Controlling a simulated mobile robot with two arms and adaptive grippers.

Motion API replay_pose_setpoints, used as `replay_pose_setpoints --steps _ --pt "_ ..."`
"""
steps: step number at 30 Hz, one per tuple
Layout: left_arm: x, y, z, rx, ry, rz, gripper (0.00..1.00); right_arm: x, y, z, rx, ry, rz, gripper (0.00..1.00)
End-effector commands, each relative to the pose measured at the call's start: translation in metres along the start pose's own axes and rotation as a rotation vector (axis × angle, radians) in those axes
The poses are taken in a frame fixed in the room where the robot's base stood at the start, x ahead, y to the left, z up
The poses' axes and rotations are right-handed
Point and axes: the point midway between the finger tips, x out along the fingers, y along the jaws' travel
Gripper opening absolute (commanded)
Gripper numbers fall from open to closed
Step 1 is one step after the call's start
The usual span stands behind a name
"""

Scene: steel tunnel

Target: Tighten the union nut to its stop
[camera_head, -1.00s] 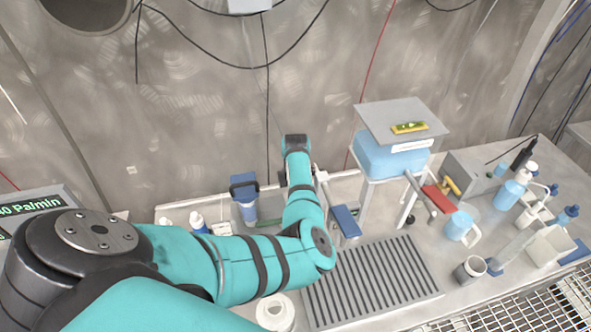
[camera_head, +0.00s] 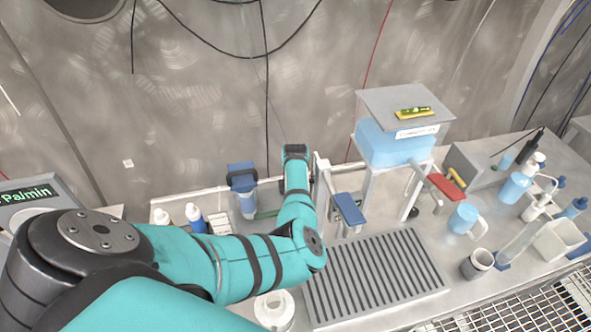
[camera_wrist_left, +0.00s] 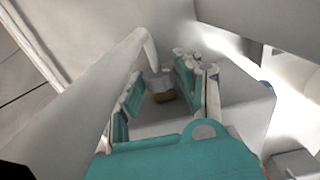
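In the left wrist view, the two teal-padded fingers of my left gripper (camera_wrist_left: 160,66) stand apart. A pale pipe (camera_wrist_left: 112,78) runs beside the left finger towards the fitting. I see no clear contact between fingers and fitting. My right gripper is not in view.
A blue-topped filter housing (camera_head: 243,185) stands left of my arm. A blue tank (camera_head: 393,146) on a white stand and a blue plate (camera_head: 349,208) are to its right. A slotted drain grate (camera_head: 372,275) lies in front. Bottles and cups crowd the right side.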

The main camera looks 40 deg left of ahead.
Motion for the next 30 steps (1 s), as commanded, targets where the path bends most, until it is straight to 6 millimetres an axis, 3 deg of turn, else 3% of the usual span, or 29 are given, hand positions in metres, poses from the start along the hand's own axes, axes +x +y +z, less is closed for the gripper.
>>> replay_pose_setpoints --steps 1,7,15,24,25,30 --pt "0.000 0.000 0.000 0.000 0.000 0.000 0.27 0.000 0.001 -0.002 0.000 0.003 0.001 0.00" --pt "0.000 0.000 0.000 0.000 0.000 0.000 0.00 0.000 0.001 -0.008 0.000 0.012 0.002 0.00" --pt "0.004 0.003 0.001 -0.001 -0.001 -0.104 0.00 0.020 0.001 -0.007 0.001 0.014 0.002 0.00" --pt "0.000 0.002 0.000 -0.001 0.000 -0.125 0.00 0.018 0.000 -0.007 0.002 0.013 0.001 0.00" --pt "0.000 0.002 0.000 -0.001 -0.001 -0.125 0.34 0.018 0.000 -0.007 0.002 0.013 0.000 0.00" --pt "0.000 0.002 0.000 0.000 0.000 -0.124 0.55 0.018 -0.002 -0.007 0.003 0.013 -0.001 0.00"
